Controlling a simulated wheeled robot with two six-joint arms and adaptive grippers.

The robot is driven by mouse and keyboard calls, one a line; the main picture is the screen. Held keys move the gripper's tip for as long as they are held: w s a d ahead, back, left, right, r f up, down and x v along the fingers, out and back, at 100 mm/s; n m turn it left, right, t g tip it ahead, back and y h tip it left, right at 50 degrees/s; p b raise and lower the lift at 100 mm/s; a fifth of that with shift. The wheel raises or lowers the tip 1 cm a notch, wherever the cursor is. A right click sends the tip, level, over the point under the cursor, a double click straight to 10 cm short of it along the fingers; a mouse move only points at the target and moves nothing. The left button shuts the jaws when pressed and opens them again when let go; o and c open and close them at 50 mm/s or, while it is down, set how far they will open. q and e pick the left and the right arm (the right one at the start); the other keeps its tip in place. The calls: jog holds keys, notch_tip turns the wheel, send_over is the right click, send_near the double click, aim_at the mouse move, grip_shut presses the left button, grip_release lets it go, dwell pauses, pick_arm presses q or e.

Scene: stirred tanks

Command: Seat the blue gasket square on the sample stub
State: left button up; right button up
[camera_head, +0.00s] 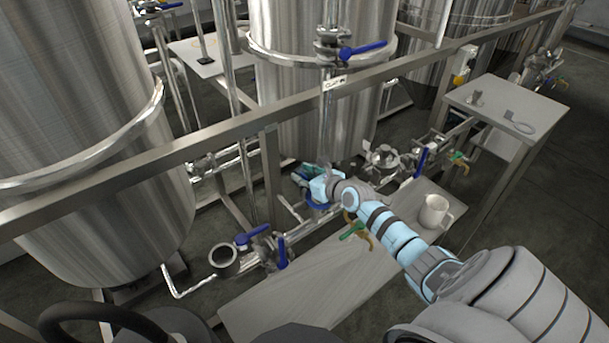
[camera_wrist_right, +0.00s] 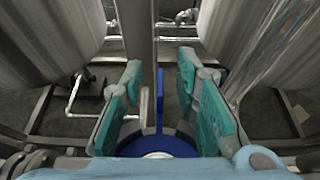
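The blue gasket appears as a dark blue ring (camera_wrist_right: 182,147) in the right wrist view, around a pale centre. In the head view, dark blue shows just under my right gripper (camera_head: 318,186). A narrow blue upright bar (camera_wrist_right: 159,92) shows between the fingers. My left gripper is not in view.
A grey bench (camera_head: 300,290) is mostly clear, with a pale mug (camera_head: 434,212) at its right. Steel tanks (camera_head: 310,110) and a rail (camera_head: 400,68) stand close behind the gripper. Blue-handled valves (camera_head: 253,234) are at left. A side table (camera_head: 480,97) holds small metal parts.

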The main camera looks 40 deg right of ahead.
jog(key=v, duration=0.7)
jog(key=shift+s+r, duration=0.2)
jog(key=shift+s, duration=0.1)
jog(key=shift+w, duration=0.1)
